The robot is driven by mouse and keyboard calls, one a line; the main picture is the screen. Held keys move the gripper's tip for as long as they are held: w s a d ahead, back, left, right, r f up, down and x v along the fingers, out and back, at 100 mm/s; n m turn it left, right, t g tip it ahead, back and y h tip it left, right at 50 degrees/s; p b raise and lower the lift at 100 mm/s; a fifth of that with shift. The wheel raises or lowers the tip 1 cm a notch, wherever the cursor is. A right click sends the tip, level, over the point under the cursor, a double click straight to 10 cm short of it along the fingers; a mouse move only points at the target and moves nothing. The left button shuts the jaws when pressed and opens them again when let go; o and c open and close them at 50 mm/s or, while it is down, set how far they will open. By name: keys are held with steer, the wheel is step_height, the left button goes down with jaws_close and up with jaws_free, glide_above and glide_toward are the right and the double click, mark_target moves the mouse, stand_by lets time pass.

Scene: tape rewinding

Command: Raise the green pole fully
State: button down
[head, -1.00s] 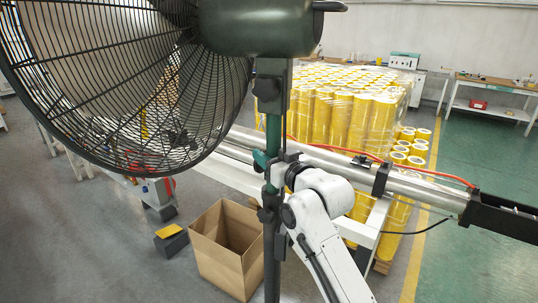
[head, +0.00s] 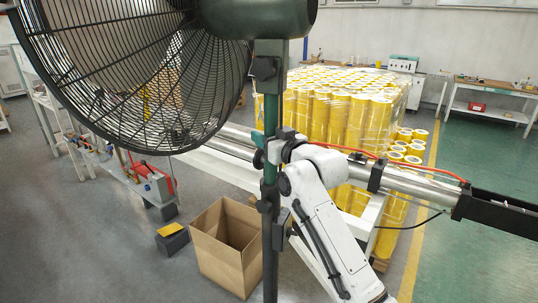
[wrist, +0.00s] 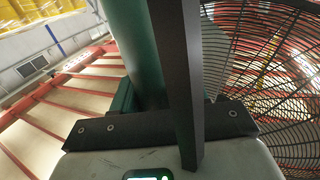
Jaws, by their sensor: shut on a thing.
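The green pole (head: 270,112) stands upright under a large black caged fan (head: 125,75) with a dark green motor housing. Its lower end enters a dark stand tube (head: 269,250) at a black clamp collar (head: 265,206). My gripper (head: 268,150) is shut on the pole, between the fan's mount and the collar. A stretch of green pole shows between my gripper and the collar. In the wrist view, the green pole (wrist: 135,45) runs up between the jaws, and a dark finger (wrist: 180,80) partly covers it. The other finger is mostly hidden.
An open cardboard box (head: 228,245) stands on the floor left of the stand. A metal rail (head: 410,183) runs behind my arm. Wrapped yellow rolls (head: 335,105) stand behind it. Open floor shows at the right and lower left.

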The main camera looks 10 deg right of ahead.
mark_target(276, 108)
step_height(276, 108, up, 9)
steer(key=p, duration=0.2)
steer(key=shift+f, duration=0.15)
steer(key=c, duration=0.7)
jaws_free()
steer(key=shift+s+d+f, duration=0.15)
steer(key=shift+s+d, duration=0.1)
steer(key=shift+s, duration=0.2)
steer(key=b+v, duration=0.2)
steer(key=v, duration=0.8)
